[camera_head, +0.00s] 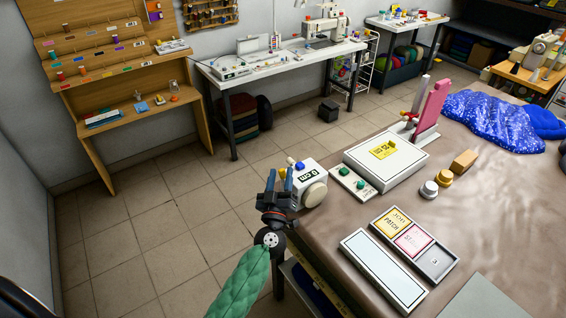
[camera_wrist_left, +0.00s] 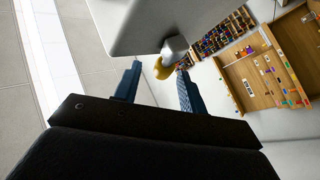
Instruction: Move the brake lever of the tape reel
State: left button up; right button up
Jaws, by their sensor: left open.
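The tape reel (camera_head: 311,186) is a white rounded housing with a dark "8 cm" label and a blue knob on top. It stands at the left edge of the brown table. In the left wrist view, the reel's pale body (camera_wrist_left: 150,22) fills the top. A grey lever with a yellow end (camera_wrist_left: 164,67) sticks out from it toward my open left gripper (camera_wrist_left: 157,80). The yellow end lies between the finger tips in the picture; I cannot tell whether they touch. My right gripper is out of view.
Tiled floor (camera_head: 160,225) is clear at left.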

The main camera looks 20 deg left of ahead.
aim_at(281, 175)
pick_arm(q)
jog(key=x, duration=0.1)
jog(key=p+x, duration=0.1)
jog(key=x, duration=0.1)
jog(key=shift+w+f, duration=0.25)
jog(key=shift+w, duration=0.1)
jog(key=shift+a+r, duration=0.1)
jog(key=shift+a, duration=0.05)
jog(key=shift+r, duration=0.1)
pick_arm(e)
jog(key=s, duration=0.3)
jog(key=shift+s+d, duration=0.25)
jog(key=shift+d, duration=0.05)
pick_arm(q)
jog(key=shift+w, duration=0.1)
jog(key=shift+c, duration=0.2)
